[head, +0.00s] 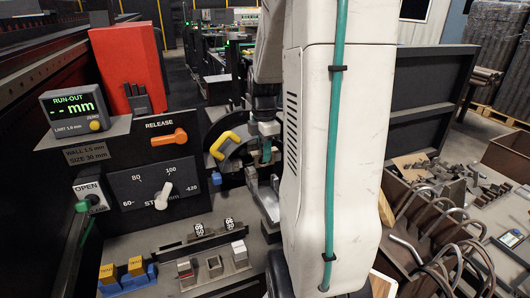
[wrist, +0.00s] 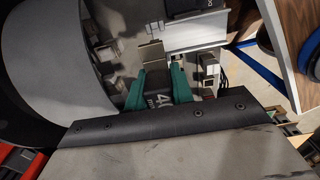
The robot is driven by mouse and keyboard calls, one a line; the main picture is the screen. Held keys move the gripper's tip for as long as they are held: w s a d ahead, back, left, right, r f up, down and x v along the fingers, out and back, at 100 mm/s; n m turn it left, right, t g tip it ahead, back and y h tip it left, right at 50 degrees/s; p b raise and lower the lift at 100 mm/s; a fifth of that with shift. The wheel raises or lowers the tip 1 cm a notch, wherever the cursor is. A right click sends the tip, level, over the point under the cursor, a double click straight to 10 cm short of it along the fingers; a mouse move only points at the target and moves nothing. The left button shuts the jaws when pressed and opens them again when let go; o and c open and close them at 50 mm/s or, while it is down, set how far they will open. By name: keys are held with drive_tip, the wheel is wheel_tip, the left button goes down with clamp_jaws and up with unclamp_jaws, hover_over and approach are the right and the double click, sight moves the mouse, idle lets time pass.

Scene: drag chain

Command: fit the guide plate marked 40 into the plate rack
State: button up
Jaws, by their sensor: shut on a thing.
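My gripper (wrist: 156,80) shows in the wrist view as two green fingers, shut on a dark guide plate (wrist: 158,99) with a white 40 on its face. The plate lies between the fingers, its lower end against the dark bar with screws. In the head view my gripper (head: 266,150) points down beside the round machine head, above the metal channel; the plate cannot be made out there. The plate rack cannot be identified for sure.
A control panel (head: 152,190) with an orange release lever (head: 169,138) stands left of my gripper. In front are a blue holder with yellow pieces (head: 126,277) and a grey block stand (head: 215,271). Bent tubes (head: 450,255) and scattered parts fill the right side.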

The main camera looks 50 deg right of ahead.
clamp_jaws()
drive_tip(key=w+a+f, duration=0.4)
drive_tip(key=a, duration=0.5)
drive_tip(key=w+a+f, duration=0.4)
drive_tip(key=w+a, duration=0.1)
drive_tip(key=a, duration=0.5)
drive_tip(key=w+a+f, duration=0.4)
drive_tip(key=a+f, duration=0.1)
drive_tip(key=a, duration=0.5)
drive_tip(key=shift+w+a, duration=0.25)
drive_tip(key=shift+w, duration=0.1)
